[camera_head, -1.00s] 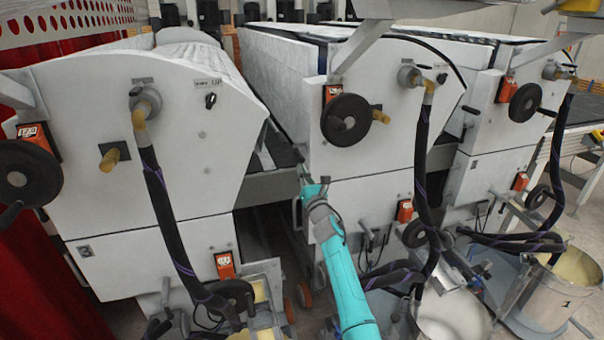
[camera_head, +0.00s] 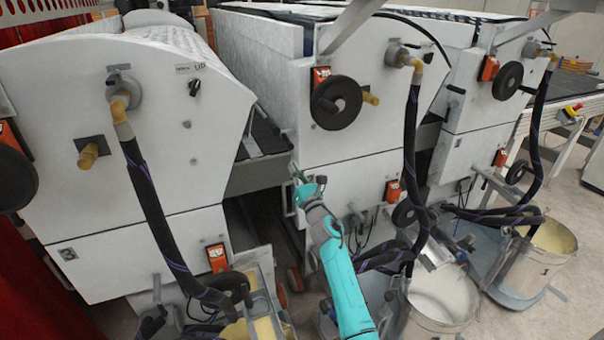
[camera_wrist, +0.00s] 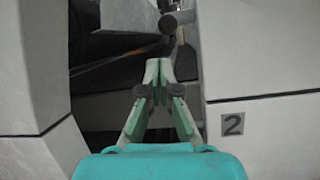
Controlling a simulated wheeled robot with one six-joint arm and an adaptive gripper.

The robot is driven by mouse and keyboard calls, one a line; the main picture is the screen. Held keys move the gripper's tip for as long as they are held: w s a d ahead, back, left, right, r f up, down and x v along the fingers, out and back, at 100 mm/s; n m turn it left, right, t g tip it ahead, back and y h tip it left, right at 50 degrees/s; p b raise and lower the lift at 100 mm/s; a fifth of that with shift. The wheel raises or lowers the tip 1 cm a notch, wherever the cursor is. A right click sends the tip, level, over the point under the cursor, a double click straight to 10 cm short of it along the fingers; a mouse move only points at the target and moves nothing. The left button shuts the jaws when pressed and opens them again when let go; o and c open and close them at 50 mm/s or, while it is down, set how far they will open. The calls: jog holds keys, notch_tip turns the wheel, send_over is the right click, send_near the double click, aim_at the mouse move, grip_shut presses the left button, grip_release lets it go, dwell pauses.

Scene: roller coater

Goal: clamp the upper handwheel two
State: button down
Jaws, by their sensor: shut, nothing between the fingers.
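A "2" plate (camera_wrist: 233,124) shows on the white panel at the right of the wrist view. My gripper (camera_head: 296,171) is in front of the gap left of the middle machine, below and left of the wheel in the picture, apart from it. In the wrist view my gripper (camera_wrist: 158,68) has its fingers together and empty. The wheel cannot be made out for certain there.
Other upper handwheels are on the left machine (camera_head: 14,178) and the right machine (camera_head: 507,80). A lower handwheel (camera_head: 404,213) is on the middle machine. Black hoses (camera_head: 411,150) hang right of the wheel. Buckets (camera_head: 441,297) stand below on the floor.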

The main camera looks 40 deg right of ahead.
jog(key=s+a+r, duration=0.1)
jog(key=s+r, duration=0.1)
jog(key=s, duration=0.4)
jog(key=shift+r, duration=0.2)
jog(key=shift+a, duration=0.1)
jog(key=s+a+f+m+g+y, duration=0.1)
jog(key=s+a+f+m, duration=0.6)
jog(key=s+a+f, duration=0.4)
jog(key=s+a+f+m+g+y, duration=0.1)
jog(key=s+a+f+m+y, duration=0.1)
jog(key=s+a+f+m, duration=0.8)
jog(key=s+a+r+m+g, duration=0.1)
jog(key=s+m, duration=0.4)
jog(key=s, duration=0.6)
jog(key=s+a+r+m+g+y, duration=0.1)
jog(key=s+a+r+m+g, duration=0.1)
jog(key=s, duration=1)
jog(key=s+a+r+m+g, duration=0.2)
jog(key=s+a+m, duration=0.3)
jog(key=s, duration=0.6)
jog(key=shift+s+r+m+y, duration=0.25)
jog(key=shift+r+m, duration=0.35)
jog(key=shift+m, duration=0.8)
jog(key=shift+w+a, duration=0.1)
